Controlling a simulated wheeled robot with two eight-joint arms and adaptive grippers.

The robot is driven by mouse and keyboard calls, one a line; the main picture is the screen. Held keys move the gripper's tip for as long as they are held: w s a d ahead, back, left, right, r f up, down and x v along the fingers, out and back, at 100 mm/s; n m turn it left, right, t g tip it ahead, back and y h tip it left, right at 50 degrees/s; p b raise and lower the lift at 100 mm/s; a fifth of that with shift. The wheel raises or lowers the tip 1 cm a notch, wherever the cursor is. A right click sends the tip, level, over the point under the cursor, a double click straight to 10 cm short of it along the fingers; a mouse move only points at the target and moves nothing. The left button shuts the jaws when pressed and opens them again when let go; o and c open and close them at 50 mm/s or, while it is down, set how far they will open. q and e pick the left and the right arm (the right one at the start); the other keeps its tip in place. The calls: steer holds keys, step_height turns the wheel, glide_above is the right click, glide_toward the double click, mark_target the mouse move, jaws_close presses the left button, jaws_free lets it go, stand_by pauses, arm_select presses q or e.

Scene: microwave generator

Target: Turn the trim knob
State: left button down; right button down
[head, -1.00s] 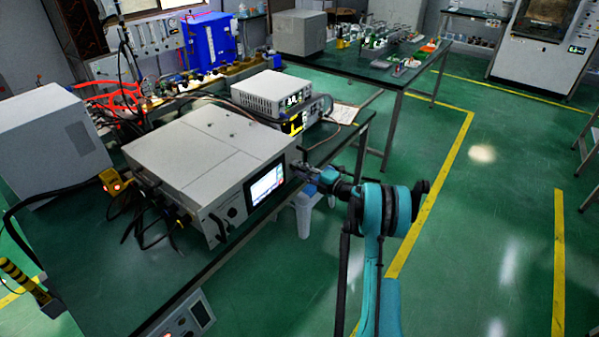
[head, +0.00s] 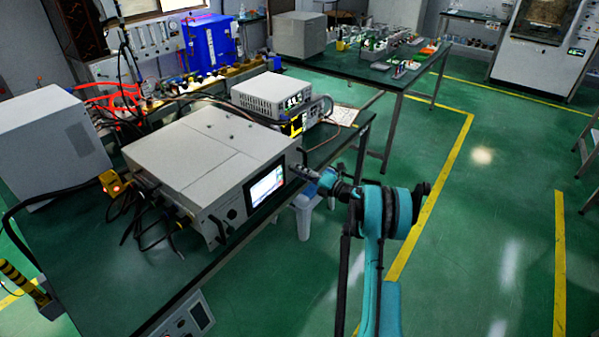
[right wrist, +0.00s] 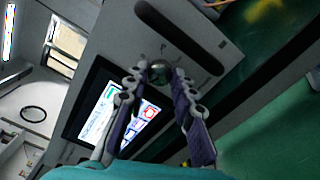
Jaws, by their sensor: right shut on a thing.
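The trim knob (right wrist: 160,72) is a small, dark, shiny round knob on the front panel of the microwave generator, seen in the right wrist view beside the lit screen (right wrist: 125,118). My right gripper (right wrist: 162,76) has its two fingertips on either side of the knob and is shut on it. In the head view, the generator (head: 205,155) is a large grey box on the green bench, and my right gripper (head: 297,170) reaches the right end of its front panel. The knob is hidden there by the gripper. My left gripper does not show.
A black handle (right wrist: 180,38) stands out from the panel close to the knob. A smaller white instrument (head: 270,93) sits behind the generator. Dark cables (head: 150,220) hang at its left side. The green floor to the right is open.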

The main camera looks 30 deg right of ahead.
steer(key=c, duration=1.3)
jaws_free()
steer(key=shift+o, duration=0.2)
steer(key=shift+s, duration=0.1)
steer(key=v, duration=1.1)
steer(key=shift+s+d, duration=0.15)
steer(key=shift+s, duration=0.2)
steer(key=shift+f, duration=0.1)
